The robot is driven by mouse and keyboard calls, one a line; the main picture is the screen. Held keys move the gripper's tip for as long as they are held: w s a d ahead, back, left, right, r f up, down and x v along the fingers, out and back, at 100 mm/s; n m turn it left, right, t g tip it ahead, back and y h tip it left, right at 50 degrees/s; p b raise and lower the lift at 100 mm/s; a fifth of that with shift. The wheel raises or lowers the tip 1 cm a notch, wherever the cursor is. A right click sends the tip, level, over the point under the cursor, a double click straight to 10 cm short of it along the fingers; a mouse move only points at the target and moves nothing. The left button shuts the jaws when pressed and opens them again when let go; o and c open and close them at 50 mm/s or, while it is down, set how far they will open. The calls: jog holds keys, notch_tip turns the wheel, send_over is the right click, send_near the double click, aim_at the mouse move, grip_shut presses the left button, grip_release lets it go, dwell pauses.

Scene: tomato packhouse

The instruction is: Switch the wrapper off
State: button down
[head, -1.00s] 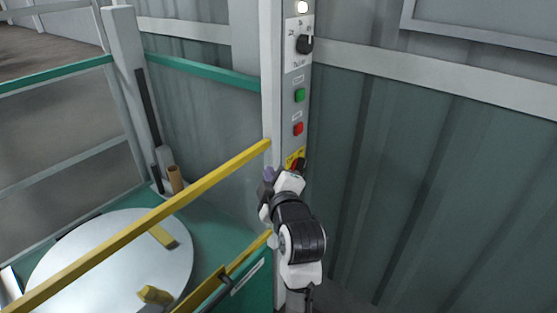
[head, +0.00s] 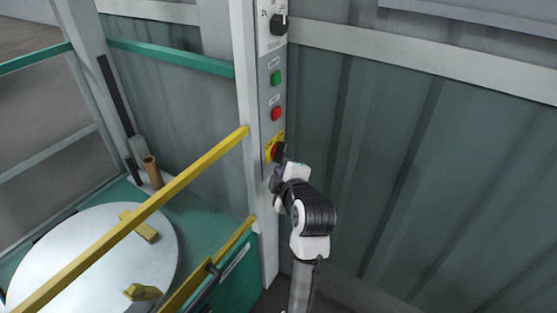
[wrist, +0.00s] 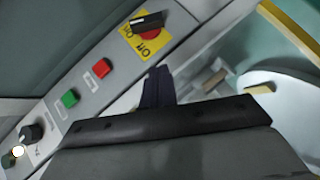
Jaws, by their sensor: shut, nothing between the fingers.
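The rotary switch has a red disc (wrist: 150,33) and black handle (wrist: 147,20) on a yellow plate (wrist: 130,43) with ON and OFF lettering. In the head view its handle (head: 281,152) and yellow plate (head: 269,146) are low on the post's control panel, partly covered by my gripper. My gripper (head: 277,178) is just below the switch. In the wrist view its dark fingers (wrist: 157,88) are shut and empty, apart from the handle in the picture. I cannot tell the exact gap, or which label the handle points to.
Above the switch are a red button (head: 276,114), a green button (head: 277,77) and a black selector knob (head: 279,25). A yellow rail (head: 170,193) and round turntable (head: 95,265) are left of the post.

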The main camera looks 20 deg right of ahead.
jog(key=p, duration=0.2)
send_near(275, 158)
jog(key=w+a, duration=0.2)
jog(key=w, duration=0.1)
jog(key=shift+w+d+f+p, duration=0.25)
jog(key=shift+w+d+p, duration=0.15)
jog(key=shift+w, duration=0.1)
jog(key=shift+w+d+f+p, duration=0.3)
jog(key=shift+w+d+p, duration=0.1)
jog(key=shift+w, duration=0.1)
jog(key=shift+w+d+f, duration=0.3)
jog(key=shift+d+f, duration=0.05)
jog(key=shift+f+b, duration=0.2)
jog(key=shift+b, duration=0.35)
